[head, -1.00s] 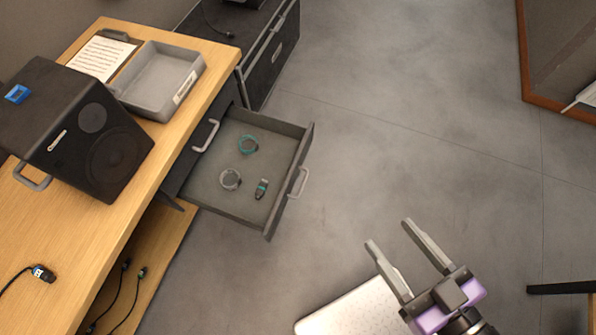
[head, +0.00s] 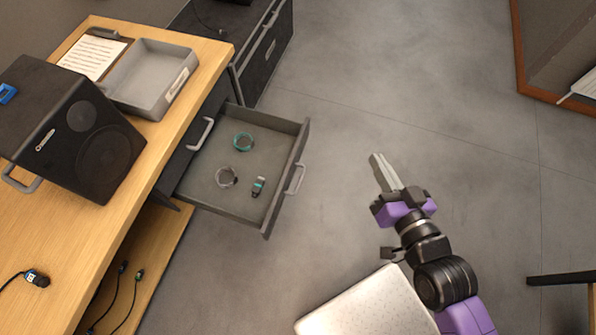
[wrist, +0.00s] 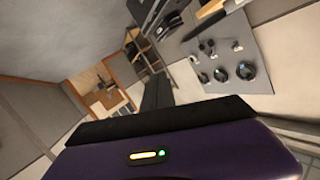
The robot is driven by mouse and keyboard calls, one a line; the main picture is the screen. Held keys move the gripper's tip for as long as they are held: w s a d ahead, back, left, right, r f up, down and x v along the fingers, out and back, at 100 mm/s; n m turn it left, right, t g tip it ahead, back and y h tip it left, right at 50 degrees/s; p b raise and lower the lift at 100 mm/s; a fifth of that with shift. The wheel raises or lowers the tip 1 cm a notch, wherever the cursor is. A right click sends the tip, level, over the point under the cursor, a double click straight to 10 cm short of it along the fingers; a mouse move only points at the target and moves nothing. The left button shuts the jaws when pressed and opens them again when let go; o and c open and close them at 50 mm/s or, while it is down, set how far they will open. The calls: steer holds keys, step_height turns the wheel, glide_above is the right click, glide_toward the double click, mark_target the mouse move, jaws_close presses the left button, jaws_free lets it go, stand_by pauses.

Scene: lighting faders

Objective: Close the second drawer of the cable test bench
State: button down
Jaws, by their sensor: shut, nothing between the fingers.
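The cable test bench (head: 120,215) has a wooden top and stands at the left of the head view. One of its drawers (head: 216,203) is pulled out over the floor, with its handle (head: 294,180) on the front panel. Inside lie a teal coil (head: 243,141), a grey coil (head: 227,177) and a small dark and teal connector (head: 258,187). Another drawer handle (head: 201,134) shows flush with the bench behind the open drawer. My gripper (head: 378,160) is shut and empty over the floor, to the right of the open drawer and apart from it.
A black speaker (head: 85,140), a grey tray (head: 150,85) and a clipboard (head: 92,55) sit on the bench top. A black case (head: 270,55) stands beyond the bench. Bare floor lies between the drawer and my gripper.

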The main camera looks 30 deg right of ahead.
steer(key=w+d+f+m+g, duration=0.2)
steer(key=w+d+f+m, duration=0.45)
steer(key=w+f, duration=0.2)
steer(key=m+g+y+b, duration=0.2)
steer(key=m+g+y, duration=0.55)
steer(key=m, duration=0.75)
glide_toward(289, 173)
step_height(289, 173, down, 6)
steer(key=w+t+y, duration=0.1)
steer(key=y, duration=0.1)
steer(key=shift+w+a+r, duration=0.2)
steer(key=shift+w+a, duration=0.45)
steer(key=shift+w, duration=0.05)
